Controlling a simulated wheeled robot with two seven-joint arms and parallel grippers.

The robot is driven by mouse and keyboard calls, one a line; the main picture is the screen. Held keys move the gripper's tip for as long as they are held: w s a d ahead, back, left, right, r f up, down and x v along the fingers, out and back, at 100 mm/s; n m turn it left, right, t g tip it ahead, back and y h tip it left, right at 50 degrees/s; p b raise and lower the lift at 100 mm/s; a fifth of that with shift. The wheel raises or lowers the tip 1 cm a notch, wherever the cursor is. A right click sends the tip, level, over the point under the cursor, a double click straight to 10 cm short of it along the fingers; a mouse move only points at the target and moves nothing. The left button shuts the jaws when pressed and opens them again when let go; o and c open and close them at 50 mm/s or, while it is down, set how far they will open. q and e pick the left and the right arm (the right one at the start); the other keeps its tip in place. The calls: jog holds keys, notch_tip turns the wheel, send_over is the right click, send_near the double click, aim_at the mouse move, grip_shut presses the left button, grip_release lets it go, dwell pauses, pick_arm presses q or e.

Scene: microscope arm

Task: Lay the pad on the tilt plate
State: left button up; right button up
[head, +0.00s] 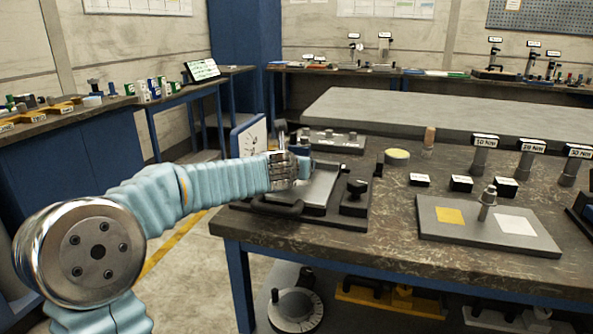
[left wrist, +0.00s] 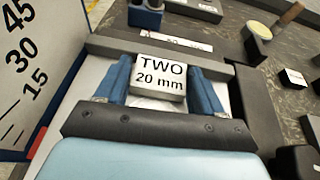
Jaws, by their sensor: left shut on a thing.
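My left gripper (left wrist: 160,78) is shut on a small white block (left wrist: 160,78) marked "TWO 20 mm", with a blue finger on each side of it. The block is over a pale flat plate (left wrist: 88,105) in a dark frame; I cannot tell whether it touches the plate. In the head view my left gripper (head: 303,168) is over this plate (head: 318,187) at the left end of the bench, and hides the block. A yellow square (head: 449,215) and a white square (head: 516,225) lie on a grey board to the right. My right gripper is not in view.
An angle scale board (left wrist: 25,70) stands left of the plate. A dark block (head: 355,197) with a knob is at the frame's right. A post (head: 488,203) rises from the grey board.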

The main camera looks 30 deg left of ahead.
pick_arm(q)
jog(key=shift+f, duration=0.15)
jog(key=o, duration=1.4)
jog(key=shift+s, duration=0.15)
jog(key=p+v, duration=0.1)
jog(key=v, duration=1)
jog(key=shift+r+p, duration=0.2)
jog(key=shift+p, duration=0.1)
jog(key=shift+s+d, duration=0.15)
jog(key=shift+s, duration=0.2)
